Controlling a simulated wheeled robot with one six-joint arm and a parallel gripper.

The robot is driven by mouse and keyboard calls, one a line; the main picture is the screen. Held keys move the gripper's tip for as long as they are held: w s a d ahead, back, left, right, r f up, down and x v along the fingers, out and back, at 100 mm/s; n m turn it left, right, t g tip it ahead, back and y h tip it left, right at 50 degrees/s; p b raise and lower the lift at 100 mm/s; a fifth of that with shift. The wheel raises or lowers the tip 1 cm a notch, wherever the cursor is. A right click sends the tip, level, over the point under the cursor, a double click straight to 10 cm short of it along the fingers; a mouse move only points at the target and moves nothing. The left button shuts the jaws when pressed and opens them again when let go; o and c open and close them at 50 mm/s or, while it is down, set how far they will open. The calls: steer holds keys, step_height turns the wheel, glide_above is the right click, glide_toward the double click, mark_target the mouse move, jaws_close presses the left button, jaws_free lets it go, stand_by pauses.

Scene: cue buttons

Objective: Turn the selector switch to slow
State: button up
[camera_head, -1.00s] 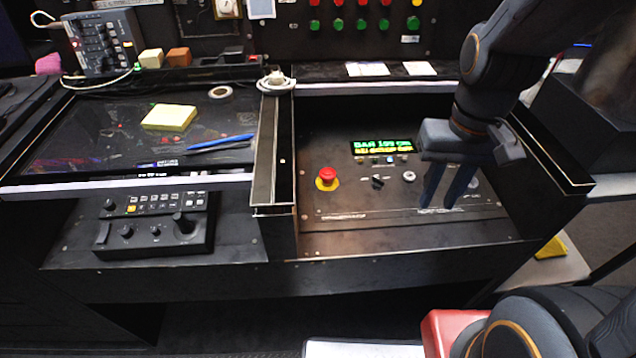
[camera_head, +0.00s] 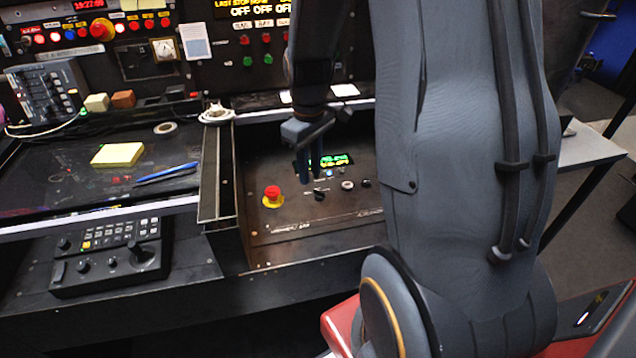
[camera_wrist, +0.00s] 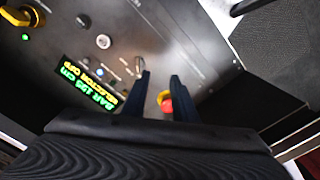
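The selector switch (camera_head: 319,194) is a small black knob on the recessed panel in the head view, right of the red button. In the wrist view what seems to be the switch (camera_wrist: 138,66) lies by the left fingertip, its pointer direction unclear. The lit display (camera_head: 330,161) shows in the wrist view (camera_wrist: 90,90) and its lower line seems to read "SELECTOR OFF". My gripper (camera_head: 312,180) hangs over the panel, just above the switch in the picture. In the wrist view its fingers (camera_wrist: 160,76) are apart with nothing between them; contact with the panel cannot be told.
A red mushroom button (camera_head: 272,194) on a yellow base stands left of the switch. A silver button (camera_head: 347,185) sits to its right. A raised divider (camera_head: 215,185) bounds the panel's left side. My arm covers the panel's right part in the head view.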

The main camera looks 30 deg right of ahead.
steer(key=n, duration=0.1)
glide_above(320, 191)
step_height(320, 191, down, 2)
steer(key=shift+f, duration=0.1)
steer(key=shift+w+f+p, duration=0.1)
steer(key=shift+f+p, duration=0.5)
steer(key=shift+f, duration=3.25)
steer(key=shift+c, duration=0.2)
jaws_close()
